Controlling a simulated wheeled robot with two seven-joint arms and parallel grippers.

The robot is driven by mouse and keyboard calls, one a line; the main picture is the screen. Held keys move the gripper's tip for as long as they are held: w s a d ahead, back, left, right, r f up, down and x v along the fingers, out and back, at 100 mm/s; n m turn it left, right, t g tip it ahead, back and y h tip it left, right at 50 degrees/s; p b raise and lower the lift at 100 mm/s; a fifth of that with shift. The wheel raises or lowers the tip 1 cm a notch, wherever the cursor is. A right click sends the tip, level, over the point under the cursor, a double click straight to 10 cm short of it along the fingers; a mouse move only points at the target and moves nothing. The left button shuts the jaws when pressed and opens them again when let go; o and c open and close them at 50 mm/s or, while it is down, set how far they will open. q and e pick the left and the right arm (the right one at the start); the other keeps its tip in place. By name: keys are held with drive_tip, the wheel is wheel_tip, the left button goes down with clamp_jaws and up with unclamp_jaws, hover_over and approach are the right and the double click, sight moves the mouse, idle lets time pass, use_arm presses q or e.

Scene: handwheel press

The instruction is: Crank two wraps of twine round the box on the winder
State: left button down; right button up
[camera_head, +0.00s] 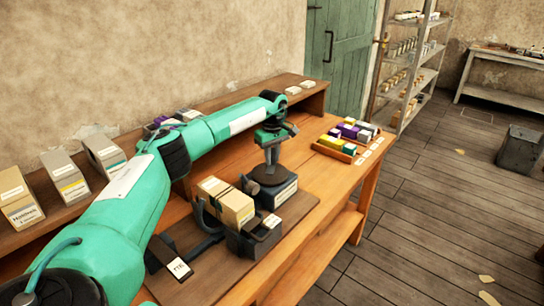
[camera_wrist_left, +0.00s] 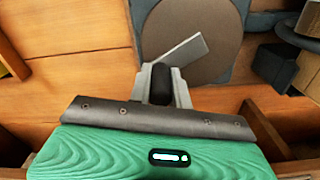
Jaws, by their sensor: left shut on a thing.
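The winder (camera_head: 253,243) is a dark grey machine on a board on the bench. A tan cardboard box (camera_head: 237,209) sits in its cradle. Behind the box is a round dark disc (camera_head: 272,174) on a grey block; the left wrist view shows this brown disc (camera_wrist_left: 205,30) with a flat pale crank arm (camera_wrist_left: 182,52) lying across it. My left gripper (camera_head: 271,152) points down over the disc. In the left wrist view its fingers (camera_wrist_left: 161,88) are closed around a dark upright crank handle (camera_wrist_left: 160,80). I cannot make out twine on the box. My right gripper is out of view.
An orange tray (camera_head: 336,150) of small coloured boxes stands at the bench's far right end. Cartons (camera_head: 66,178) line the raised shelf (camera_head: 312,99) behind. A black label holder (camera_head: 172,264) lies at the front left. Bare bench (camera_head: 330,185) shows right of the winder.

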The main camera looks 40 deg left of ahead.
use_arm(q)
drive_tip(key=c, duration=1.3)
unclamp_jaws()
drive_tip(key=shift+c, duration=0.2)
drive_tip(key=shift+o, duration=0.3)
drive_tip(key=shift+r, duration=0.1)
wheel_tip(320, 180, up, 12)
drive_tip(key=shift+r+b, duration=0.1)
drive_tip(key=shift+b, duration=0.7)
drive_tip(key=shift+r, duration=0.75)
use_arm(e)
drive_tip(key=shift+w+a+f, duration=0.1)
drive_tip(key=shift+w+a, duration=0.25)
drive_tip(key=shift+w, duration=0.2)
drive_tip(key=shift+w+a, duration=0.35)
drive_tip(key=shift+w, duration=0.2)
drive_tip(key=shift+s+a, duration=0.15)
